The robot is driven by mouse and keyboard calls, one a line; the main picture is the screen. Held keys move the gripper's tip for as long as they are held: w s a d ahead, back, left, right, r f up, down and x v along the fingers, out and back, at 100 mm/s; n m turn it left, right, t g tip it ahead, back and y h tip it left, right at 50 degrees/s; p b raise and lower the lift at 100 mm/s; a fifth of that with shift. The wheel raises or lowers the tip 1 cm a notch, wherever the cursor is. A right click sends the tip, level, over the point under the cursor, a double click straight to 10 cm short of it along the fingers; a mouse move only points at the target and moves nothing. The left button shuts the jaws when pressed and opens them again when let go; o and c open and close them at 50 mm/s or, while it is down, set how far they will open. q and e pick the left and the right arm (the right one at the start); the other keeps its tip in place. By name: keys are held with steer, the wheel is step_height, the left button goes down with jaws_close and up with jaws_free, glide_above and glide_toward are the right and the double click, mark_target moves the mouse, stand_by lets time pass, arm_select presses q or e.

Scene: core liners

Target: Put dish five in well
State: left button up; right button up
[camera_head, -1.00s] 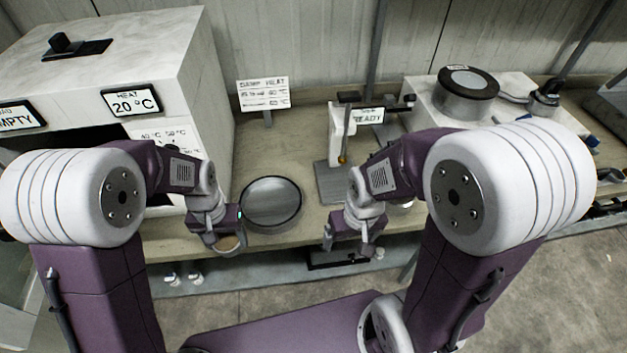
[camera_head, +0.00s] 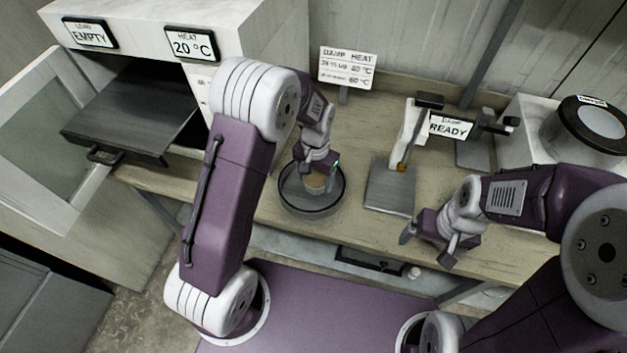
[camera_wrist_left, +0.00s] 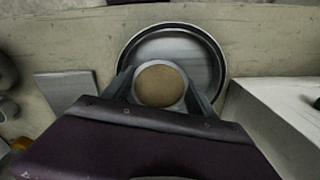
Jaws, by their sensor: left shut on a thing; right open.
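My left gripper (camera_head: 318,182) is shut on a small round dish (camera_head: 315,183) with a tan top. It holds the dish over the near part of a round, dark-rimmed pan (camera_head: 296,205). In the left wrist view the tan dish (camera_wrist_left: 160,85) sits between both fingers, with the round pan (camera_wrist_left: 205,60) behind it. I cannot tell whether the dish touches the pan's floor. No number on the dish can be read, and I cannot tell which thing is the well. My right gripper (camera_head: 428,246) is open and empty at the bench's front edge.
An oven-like cabinet (camera_head: 255,25) stands at left, its door (camera_head: 45,130) open and its dark shelf (camera_head: 130,110) pulled out. Its signs read EMPTY and 20 °C. A stand with a grey plate (camera_head: 390,188) and a READY sign (camera_head: 450,127) is right of the pan.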

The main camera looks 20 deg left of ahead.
mark_target(311, 182)
arm_select(q)
steer(key=w+a+f, duration=0.2)
steer(key=shift+w+a, duration=0.15)
steer(key=shift+w, duration=0.15)
step_height(311, 182, down, 4)
steer(key=shift+w+p, duration=0.1)
steer(key=shift+p, duration=0.35)
steer(key=o, duration=1.5)
steer(key=shift+f, duration=0.1)
